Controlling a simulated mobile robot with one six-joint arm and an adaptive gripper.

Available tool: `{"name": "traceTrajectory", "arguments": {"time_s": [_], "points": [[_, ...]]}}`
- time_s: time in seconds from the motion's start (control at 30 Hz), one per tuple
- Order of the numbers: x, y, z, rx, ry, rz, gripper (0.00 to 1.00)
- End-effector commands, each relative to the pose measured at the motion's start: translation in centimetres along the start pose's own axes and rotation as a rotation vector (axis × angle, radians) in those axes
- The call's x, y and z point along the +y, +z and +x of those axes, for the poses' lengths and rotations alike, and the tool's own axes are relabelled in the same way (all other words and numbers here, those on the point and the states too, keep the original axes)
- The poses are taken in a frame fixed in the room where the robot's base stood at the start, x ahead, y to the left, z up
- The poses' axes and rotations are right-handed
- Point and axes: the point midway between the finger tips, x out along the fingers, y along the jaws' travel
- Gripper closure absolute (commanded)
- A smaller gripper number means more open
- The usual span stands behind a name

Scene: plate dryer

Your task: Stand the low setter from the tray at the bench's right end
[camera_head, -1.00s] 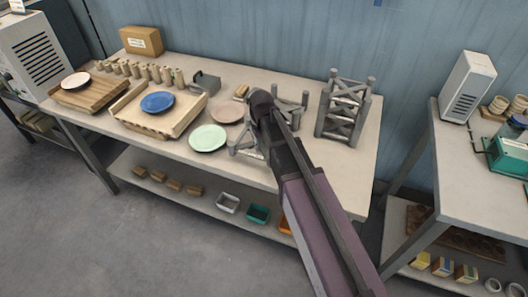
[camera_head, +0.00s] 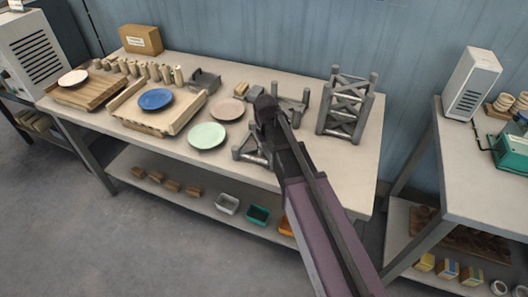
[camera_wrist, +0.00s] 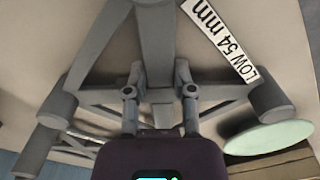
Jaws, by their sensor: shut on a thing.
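My gripper (camera_wrist: 160,93) is shut on a grey bar of the low setter (camera_wrist: 150,35), a frame of bars and round posts. A white strip reading "LOW 54 mm" (camera_wrist: 222,42) runs beside it in the wrist view. In the head view the low setter (camera_head: 245,150) shows left of my arm near the bench's front, partly hidden by it. I cannot tell whether its feet touch the bench. My fingers are hidden there. The bench (camera_head: 330,170) has its right end beyond my arm. A wooden tray (camera_head: 135,120) stands at the left.
A tall grey setter (camera_head: 347,105) stands at the bench's back right, with another grey setter (camera_head: 292,103) left of it. A green plate (camera_head: 206,136) and a pink plate (camera_head: 226,109) lie left of my arm. The front right bench top looks clear.

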Motion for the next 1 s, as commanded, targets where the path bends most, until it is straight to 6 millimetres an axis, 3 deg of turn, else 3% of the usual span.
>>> {"name": "traceTrajectory", "arguments": {"time_s": [0.4, 0.43, 0.53, 1.0], "points": [[0.03, 0.01, 0.27, 0.0, 0.0, 0.001, 1.0], [0.03, 0.01, 0.21, 0.0, 0.0, 0.001, 0.61], [0.03, 0.01, 0.16, 0.0, 0.0, 0.001, 0.33], [0.03, 0.01, 0.02, 0.0, 0.0, 0.001, 0.33]]}}
